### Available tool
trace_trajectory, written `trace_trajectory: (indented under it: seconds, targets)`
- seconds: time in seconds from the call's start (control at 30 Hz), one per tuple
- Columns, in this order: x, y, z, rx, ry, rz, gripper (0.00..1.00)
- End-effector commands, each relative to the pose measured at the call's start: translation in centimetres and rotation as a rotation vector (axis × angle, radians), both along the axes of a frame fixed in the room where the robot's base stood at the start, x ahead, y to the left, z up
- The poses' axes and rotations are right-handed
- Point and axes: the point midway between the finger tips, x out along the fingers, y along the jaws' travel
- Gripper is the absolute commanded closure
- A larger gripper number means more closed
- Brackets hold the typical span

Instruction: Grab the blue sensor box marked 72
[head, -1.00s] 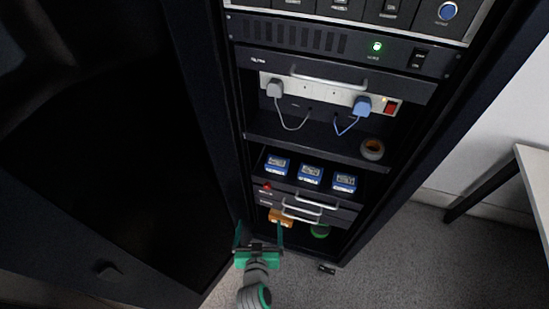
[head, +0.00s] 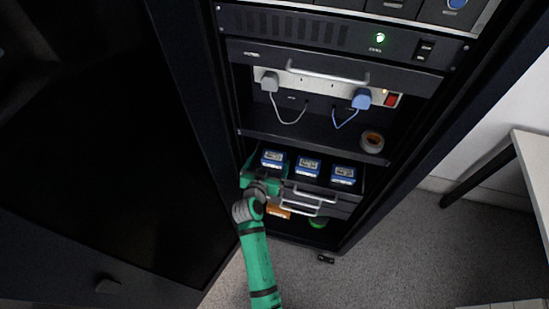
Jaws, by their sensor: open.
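Three blue boxes with pale labels sit in a row on a rack shelf in the head view: a left one (head: 273,158), a middle one (head: 308,167) and a right one (head: 344,174). The label numbers are too small to read, so I cannot tell which is marked 72. My green gripper (head: 266,172) is open at the left box, with its fingers reaching toward its sides. I cannot tell whether they touch it. The gripper body hides part of the shelf front below that box.
The rack's side posts and open dark door (head: 100,150) flank the arm. Above are a power strip (head: 325,90) with plugs and cables, and a tape roll (head: 371,142). Drawer handles (head: 303,203) protrude below. An orange item (head: 278,211) and a green roll (head: 318,223) lie lower.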

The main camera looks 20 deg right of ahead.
Motion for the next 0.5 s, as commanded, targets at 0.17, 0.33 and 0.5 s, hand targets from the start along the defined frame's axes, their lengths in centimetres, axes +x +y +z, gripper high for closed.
trace_trajectory:
  seconds: [0.17,0.33,0.5]
  targets:
    - [0.8,-0.7,-0.5,0.000,0.000,-0.001,0.06]
    - [2.1,-2.6,-1.7,0.000,0.000,-0.006,0.06]
    - [3.4,-3.6,-2.4,0.000,0.000,-0.008,0.06]
